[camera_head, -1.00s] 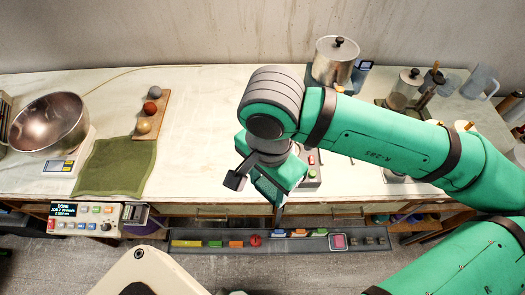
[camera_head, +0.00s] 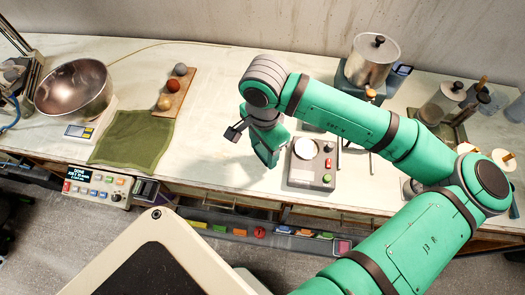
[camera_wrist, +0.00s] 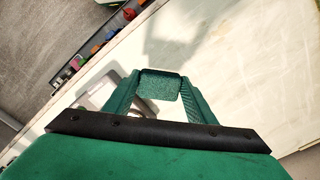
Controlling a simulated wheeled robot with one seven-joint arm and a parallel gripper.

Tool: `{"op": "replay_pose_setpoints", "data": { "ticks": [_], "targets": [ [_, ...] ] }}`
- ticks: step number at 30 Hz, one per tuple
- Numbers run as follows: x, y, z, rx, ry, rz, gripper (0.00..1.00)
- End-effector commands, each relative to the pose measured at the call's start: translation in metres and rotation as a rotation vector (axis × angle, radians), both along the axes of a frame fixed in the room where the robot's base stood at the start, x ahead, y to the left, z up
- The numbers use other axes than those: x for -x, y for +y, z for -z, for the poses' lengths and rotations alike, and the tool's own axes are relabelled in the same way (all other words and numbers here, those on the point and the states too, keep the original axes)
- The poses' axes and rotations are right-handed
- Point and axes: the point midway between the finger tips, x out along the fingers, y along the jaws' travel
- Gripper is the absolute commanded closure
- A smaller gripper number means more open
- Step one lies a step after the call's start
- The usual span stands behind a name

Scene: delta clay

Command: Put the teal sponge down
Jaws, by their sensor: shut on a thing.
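The teal sponge (camera_wrist: 159,85) shows in the wrist view as a small dark-teal block between the two fingertips. My gripper (camera_wrist: 158,98) is shut on it, with a finger on each side. In the head view my gripper (camera_head: 268,158) points down over the front part of the white worktop (camera_head: 215,165), left of a grey device. The sponge cannot be made out in the head view. In the wrist view bare white worktop and a shadow lie beyond the sponge. I cannot tell whether the sponge touches the worktop.
A grey device with a round white plate and buttons (camera_head: 312,178) stands just right of my gripper. A green cloth (camera_head: 135,140), a metal bowl (camera_head: 75,88) and a wooden board with balls (camera_head: 175,93) lie left. A metal pot (camera_head: 371,62) stands behind. Worktop left of my gripper is clear.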

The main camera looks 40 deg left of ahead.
Motion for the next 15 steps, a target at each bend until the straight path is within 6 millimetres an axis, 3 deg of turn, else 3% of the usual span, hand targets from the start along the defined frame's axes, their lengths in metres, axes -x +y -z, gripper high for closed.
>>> {"op": "replay_pose_setpoints", "data": {
  "ticks": [9,15],
  "targets": [
    [-0.003,0.002,0.036,0.000,0.003,0.009,0.74],
    [-0.004,0.002,0.039,0.001,0.000,0.010,0.74]
  ]
}}
